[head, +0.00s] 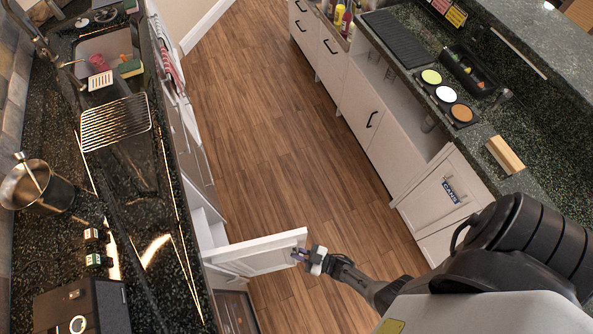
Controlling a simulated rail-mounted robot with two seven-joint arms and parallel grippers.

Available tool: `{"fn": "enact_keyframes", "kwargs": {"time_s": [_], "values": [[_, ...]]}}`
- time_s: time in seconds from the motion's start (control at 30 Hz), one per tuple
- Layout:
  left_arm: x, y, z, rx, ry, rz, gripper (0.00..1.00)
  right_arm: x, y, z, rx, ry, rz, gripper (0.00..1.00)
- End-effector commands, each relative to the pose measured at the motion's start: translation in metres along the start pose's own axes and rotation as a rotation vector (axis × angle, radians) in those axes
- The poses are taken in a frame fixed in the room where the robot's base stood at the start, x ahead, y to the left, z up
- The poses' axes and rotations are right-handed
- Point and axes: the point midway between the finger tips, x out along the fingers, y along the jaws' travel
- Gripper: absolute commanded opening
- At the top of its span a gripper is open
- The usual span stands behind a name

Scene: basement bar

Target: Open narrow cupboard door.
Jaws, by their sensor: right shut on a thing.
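The narrow cupboard door (262,254) is a white panel under the left counter. It stands swung out from the cabinet front into the aisle. Open cupboard space (207,228) shows behind it at the counter's edge. My right gripper (301,255) is at the door's free end and is shut on the door's handle, which is mostly hidden by the fingers. My right arm reaches in from the lower right. My left gripper is not in view.
The left counter (150,215) holds a steel pot (38,185), a wire rack (116,122) and a dark appliance (82,308). White cabinets (345,85) line the right side. The wooden floor (265,130) between them is clear.

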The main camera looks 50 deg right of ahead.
Motion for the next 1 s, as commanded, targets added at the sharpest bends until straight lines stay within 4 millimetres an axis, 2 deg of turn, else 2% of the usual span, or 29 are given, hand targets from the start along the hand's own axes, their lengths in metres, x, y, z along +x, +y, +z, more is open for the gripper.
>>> {"fn": "enact_keyframes", "kwargs": {"time_s": [0.5, 0.53, 0.73, 1.0], "values": [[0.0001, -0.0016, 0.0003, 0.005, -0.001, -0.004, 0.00, -0.0023, -0.0056, 0.0012, 0.001, -0.004, -0.002, 0.00], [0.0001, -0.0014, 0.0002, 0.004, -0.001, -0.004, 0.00, -0.0022, -0.0055, 0.0012, 0.001, -0.004, -0.002, 0.15], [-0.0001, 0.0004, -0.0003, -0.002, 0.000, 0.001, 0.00, -0.0020, -0.0050, 0.0008, 0.001, -0.002, -0.001, 0.34], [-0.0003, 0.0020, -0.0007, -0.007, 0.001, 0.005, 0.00, -0.0029, -0.0045, 0.0004, 0.000, -0.001, -0.001, 0.36]]}}
